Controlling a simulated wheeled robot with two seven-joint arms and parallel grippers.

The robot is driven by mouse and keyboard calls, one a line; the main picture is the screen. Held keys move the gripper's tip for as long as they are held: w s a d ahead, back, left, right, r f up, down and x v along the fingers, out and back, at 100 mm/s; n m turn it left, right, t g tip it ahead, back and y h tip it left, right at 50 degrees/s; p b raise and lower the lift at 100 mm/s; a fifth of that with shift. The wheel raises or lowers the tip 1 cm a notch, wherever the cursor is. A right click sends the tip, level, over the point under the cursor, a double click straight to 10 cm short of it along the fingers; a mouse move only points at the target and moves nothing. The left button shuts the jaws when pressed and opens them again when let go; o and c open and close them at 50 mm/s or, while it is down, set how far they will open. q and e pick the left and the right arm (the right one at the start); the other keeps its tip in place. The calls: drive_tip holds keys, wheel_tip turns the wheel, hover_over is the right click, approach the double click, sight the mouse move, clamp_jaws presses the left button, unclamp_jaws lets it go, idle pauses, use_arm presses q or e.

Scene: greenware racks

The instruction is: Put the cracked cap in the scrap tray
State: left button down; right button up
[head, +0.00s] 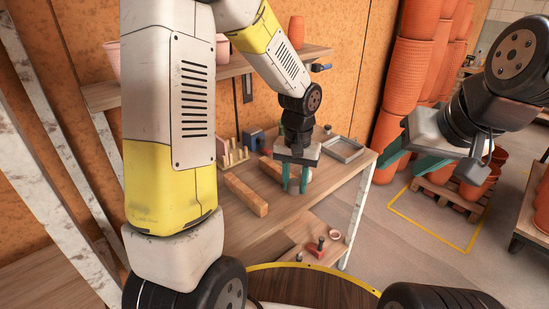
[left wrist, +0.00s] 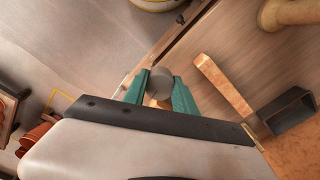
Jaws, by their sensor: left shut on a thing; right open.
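My left gripper (head: 294,180) hangs over the right part of the wooden worktable. In the left wrist view its teal fingers (left wrist: 160,90) are shut on a small round grey cap (left wrist: 160,80). I cannot make out a crack on it. In the head view the fingers largely hide the cap. The grey shallow tray (head: 343,149) sits at the table's back right, beyond and to the right of my left gripper, and looks empty. My right gripper (head: 408,158) is open and empty, over the floor right of the table.
A long clay bar (head: 246,195) lies left of the gripper. A pegged wooden rack (head: 232,156) and a blue block (head: 252,138) stand behind it. A shelf (head: 235,66) runs above. A lower shelf (head: 310,245) holds small items. Terracotta pots (head: 408,70) are stacked at right.

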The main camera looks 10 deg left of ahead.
use_arm(q)
drive_tip(key=shift+w+a+f, duration=0.85)
drive_tip(key=shift+w+a, duration=0.8)
drive_tip(key=shift+a, duration=0.3)
drive_tip(key=shift+w+a+f, duration=0.8)
drive_tip(key=shift+w+a, duration=0.9)
drive_tip(key=shift+a, duration=0.2)
drive_tip(key=shift+w+a+f, duration=0.85)
drive_tip(key=shift+w+a, duration=0.8)
drive_tip(key=shift+a, duration=0.3)
drive_tip(key=shift+f, duration=0.15)
drive_tip(key=shift+f, duration=0.35)
drive_tip(key=shift+f, duration=0.1)
drive_tip(key=c, duration=1)
unclamp_jaws()
